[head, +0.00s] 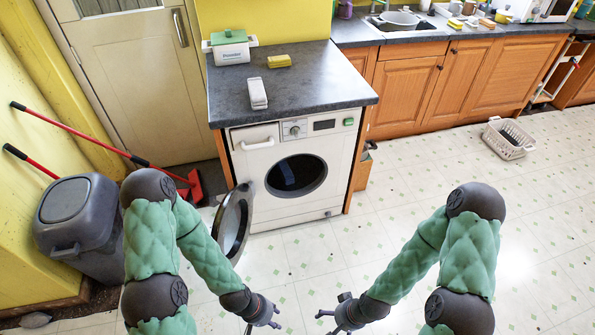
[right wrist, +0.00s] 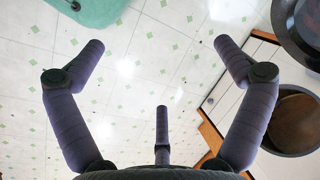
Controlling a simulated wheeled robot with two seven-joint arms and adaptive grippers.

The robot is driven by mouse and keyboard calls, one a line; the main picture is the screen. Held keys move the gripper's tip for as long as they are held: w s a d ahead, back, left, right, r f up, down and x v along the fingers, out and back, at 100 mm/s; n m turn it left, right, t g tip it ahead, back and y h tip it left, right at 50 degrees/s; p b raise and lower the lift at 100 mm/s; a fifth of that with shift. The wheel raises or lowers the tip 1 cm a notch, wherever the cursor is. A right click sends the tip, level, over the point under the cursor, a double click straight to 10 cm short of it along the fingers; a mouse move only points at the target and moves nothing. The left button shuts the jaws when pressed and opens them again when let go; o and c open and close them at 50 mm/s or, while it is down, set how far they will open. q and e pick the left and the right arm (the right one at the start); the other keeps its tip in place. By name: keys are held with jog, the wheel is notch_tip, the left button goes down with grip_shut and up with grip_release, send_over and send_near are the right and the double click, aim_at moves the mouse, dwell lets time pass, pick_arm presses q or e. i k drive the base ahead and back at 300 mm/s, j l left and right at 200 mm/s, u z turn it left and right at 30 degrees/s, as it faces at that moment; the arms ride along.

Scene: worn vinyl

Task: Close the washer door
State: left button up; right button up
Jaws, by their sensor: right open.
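The white washer (head: 337,143) stands under the grey counter. Its round door (head: 233,222) is swung wide open to the left, hinged beside the dark drum opening (head: 296,175). My left gripper (head: 265,318) is open and empty, low in front of the door and apart from it. My right gripper (head: 335,314) is open and empty, to the right of the left one and farther from the door. Its spread fingers show in the right wrist view (right wrist: 160,60) over the floor. Two dark round shapes at that view's right edge belong to the washer; which is the door is unclear.
A powder box (head: 231,50), a white item (head: 257,93) and a yellow sponge (head: 279,61) sit on the counter (head: 315,80). A grey bin (head: 72,215) and red broom (head: 196,188) stand left. A white basket (head: 508,138) lies at right. The floor before the washer is clear.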

aim_at(232, 226)
jog(key=j+z, duration=0.2)
jog(key=j, duration=0.45)
jog(key=i+j+z, duration=0.15)
jog(key=j, duration=0.5)
jog(key=k+j+z, duration=0.2)
jog(key=j, duration=0.45)
jog(key=j+z, duration=0.2)
jog(key=j, duration=0.5)
jog(key=j+z, duration=0.15)
jog(key=j, duration=0.45)
jog(key=l+u, duration=0.35)
jog(key=u, duration=0.15)
jog(key=l+u, duration=0.3)
jog(key=u, duration=0.15)
jog(key=k+l+u, duration=0.15)
jog(key=l+u, duration=0.15)
jog(key=u, duration=0.2)
